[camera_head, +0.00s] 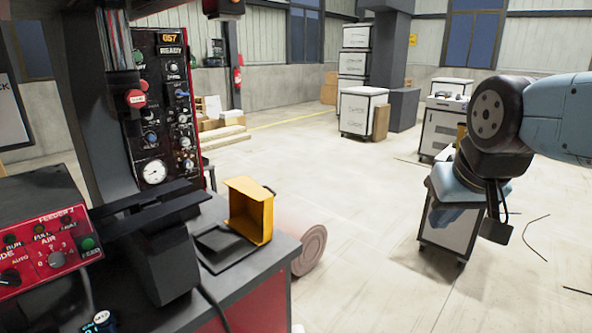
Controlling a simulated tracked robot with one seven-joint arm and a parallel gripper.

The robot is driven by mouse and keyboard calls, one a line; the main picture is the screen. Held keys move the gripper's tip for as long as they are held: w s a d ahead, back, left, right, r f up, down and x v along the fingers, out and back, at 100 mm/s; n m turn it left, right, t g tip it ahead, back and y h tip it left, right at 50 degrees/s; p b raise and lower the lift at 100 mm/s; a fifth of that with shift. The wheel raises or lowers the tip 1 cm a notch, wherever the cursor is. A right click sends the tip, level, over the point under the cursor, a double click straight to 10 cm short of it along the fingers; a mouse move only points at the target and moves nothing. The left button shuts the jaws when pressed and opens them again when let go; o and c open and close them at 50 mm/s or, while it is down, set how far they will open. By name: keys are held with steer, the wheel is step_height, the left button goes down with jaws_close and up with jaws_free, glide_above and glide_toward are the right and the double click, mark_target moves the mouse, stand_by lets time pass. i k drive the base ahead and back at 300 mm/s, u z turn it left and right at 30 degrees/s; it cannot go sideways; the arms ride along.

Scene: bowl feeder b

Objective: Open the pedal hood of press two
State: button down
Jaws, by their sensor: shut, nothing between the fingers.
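The yellow pedal hood (251,209) stands raised on edge at the corner of the dark bench (262,268), its hollow inside facing left. The flat black pedal base (224,247) lies uncovered in front of it, so the hood looks open. My gripper (497,230) hangs at the right over the open floor, well apart from the hood. It is shut and empty; its fingertips are small and dark in this view.
A red control box marked FEEDER 2 (45,240) and a black bracket (165,250) stand left of the pedal. A tall gauge panel reading READY (165,110) is behind. A wheeled cabinet (448,225) stands below my arm.

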mark_target(250, 206)
steer(key=u, duration=0.15)
steer(key=i, duration=1.15)
steer(key=u, duration=0.55)
steer(key=k, duration=0.85)
steer(key=u, duration=0.2)
steer(key=i, duration=0.9)
steer(key=z, duration=0.05)
